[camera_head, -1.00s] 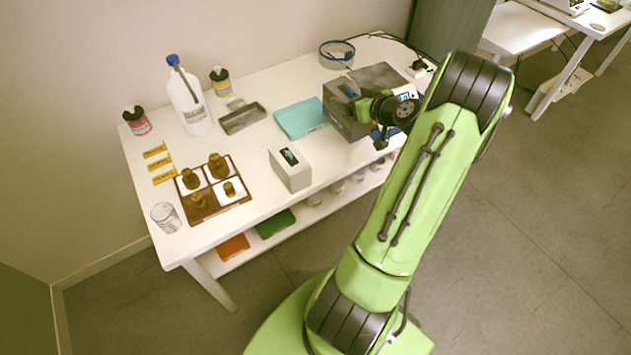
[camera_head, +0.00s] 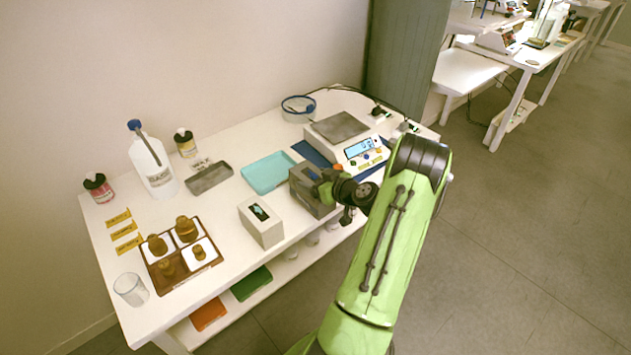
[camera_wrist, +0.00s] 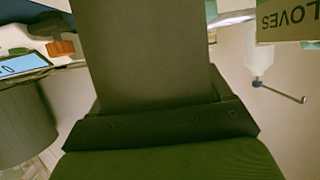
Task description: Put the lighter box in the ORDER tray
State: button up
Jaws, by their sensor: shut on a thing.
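A dark grey box (camera_head: 307,194) is in my gripper (camera_head: 328,187), in front of the scale and right of the gloves box. The gripper is shut on it. In the wrist view the dark box (camera_wrist: 150,55) fills the middle. I cannot tell whether it touches the table. A turquoise tray (camera_head: 268,172) lies behind and left of it, looking empty. A smaller grey tray (camera_head: 209,177) lies farther left, with a small label behind it. I cannot read ORDER on either tray. No second dark box is clearly visible.
The scale (camera_head: 345,135) stands behind the gripper, its plate bare. The pale gloves box (camera_head: 262,222) stands close left of the held box. A brown tray with brown weights (camera_head: 180,255), a glass (camera_head: 130,289) and a white jug (camera_head: 153,163) stand farther left.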

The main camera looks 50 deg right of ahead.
jog(key=o, duration=1.5)
